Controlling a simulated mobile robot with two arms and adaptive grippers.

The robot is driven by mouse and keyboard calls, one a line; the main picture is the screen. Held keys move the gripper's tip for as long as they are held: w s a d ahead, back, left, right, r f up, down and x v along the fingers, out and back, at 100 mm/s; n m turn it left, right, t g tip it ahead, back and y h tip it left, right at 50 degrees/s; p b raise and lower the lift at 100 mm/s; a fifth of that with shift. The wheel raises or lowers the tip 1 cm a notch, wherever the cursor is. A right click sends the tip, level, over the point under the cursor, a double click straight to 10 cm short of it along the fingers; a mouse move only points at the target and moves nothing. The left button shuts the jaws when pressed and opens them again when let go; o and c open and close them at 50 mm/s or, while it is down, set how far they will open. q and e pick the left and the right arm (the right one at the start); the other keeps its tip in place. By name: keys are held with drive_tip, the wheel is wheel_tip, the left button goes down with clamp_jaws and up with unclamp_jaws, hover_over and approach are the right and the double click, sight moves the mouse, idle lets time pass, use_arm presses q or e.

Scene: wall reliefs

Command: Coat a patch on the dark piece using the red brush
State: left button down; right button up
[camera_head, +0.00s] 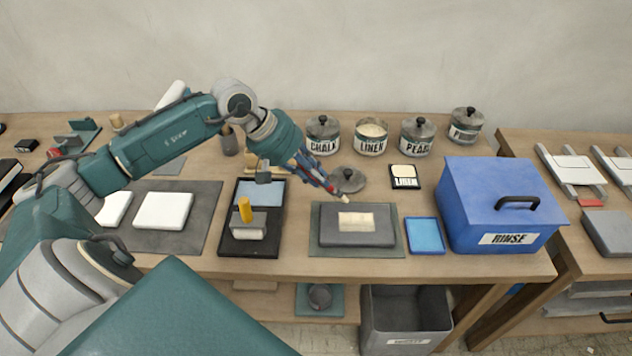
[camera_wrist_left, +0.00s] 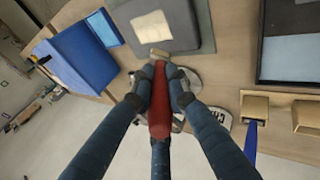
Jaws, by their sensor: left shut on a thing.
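The dark piece (camera_head: 325,222) is a grey slab lying flat on a grey-green mat. A cream patch (camera_head: 356,221) shows on its top, with uneven tones; the patch also shows in the wrist view (camera_wrist_left: 152,25). My left gripper (camera_head: 325,183) is shut on the red brush (camera_wrist_left: 160,105), whose handle sits between the fingers. The pale brush tip (camera_wrist_left: 160,53) points toward the slab's back edge. Whether it touches the slab I cannot tell. The open LINEN jar (camera_head: 371,138) holds cream paint. My right gripper is not in view.
A lid (camera_head: 347,180) lies behind the slab, near a LINEN card (camera_head: 404,178). A blue tray (camera_head: 425,236) and the blue RINSE box (camera_head: 500,205) stand right. A black tray with a yellow-handled roller (camera_head: 246,225) lies left. Lidded jars stand at the back.

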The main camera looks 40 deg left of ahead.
use_arm(q)
drive_tip(key=shift+r, duration=0.95)
drive_tip(key=shift+a+r+p, duration=0.1)
drive_tip(key=shift+r+p, duration=0.45)
drive_tip(key=shift+r, duration=0.7)
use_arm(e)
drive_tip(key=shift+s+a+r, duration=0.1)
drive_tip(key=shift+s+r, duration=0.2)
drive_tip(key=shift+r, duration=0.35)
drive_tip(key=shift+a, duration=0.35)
